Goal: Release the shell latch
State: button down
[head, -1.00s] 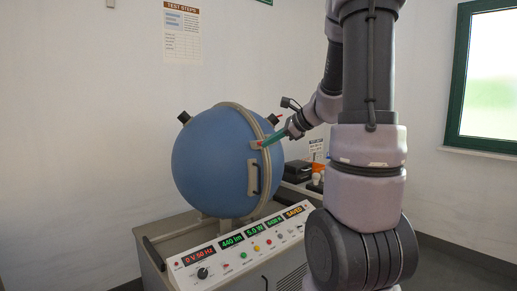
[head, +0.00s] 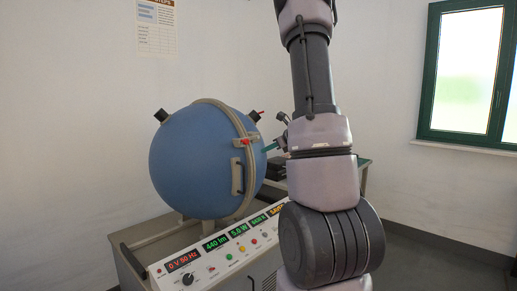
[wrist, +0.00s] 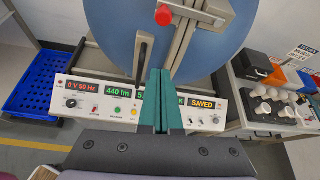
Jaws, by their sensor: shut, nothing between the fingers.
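The shell is a large blue sphere (head: 195,160) with a beige rim band, and it looks closed. The latch (head: 246,142) has a red tip and sits on the band. In the wrist view the red latch tip (wrist: 163,15) shows at the top, just beyond my fingers. A beige handle plate (head: 237,177) with a dark grip is below the latch. My gripper (head: 266,148) has teal fingers, pressed together and empty, to the right of the latch and apart from it. The shut fingers (wrist: 160,75) also show in the wrist view.
A control panel (head: 215,250) with lit displays lies below the sphere. A blue crate (wrist: 32,80) is on the floor at left in the wrist view. A side table (wrist: 240,105) with several white bulbs stands at right. A window (head: 465,75) is on the right wall.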

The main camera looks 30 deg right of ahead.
jog(key=w+a, duration=0.3)
jog(key=w, duration=0.5)
jog(key=shift+f, duration=0.15)
jog(key=shift+w, duration=0.1)
jog(key=shift+r, duration=0.3)
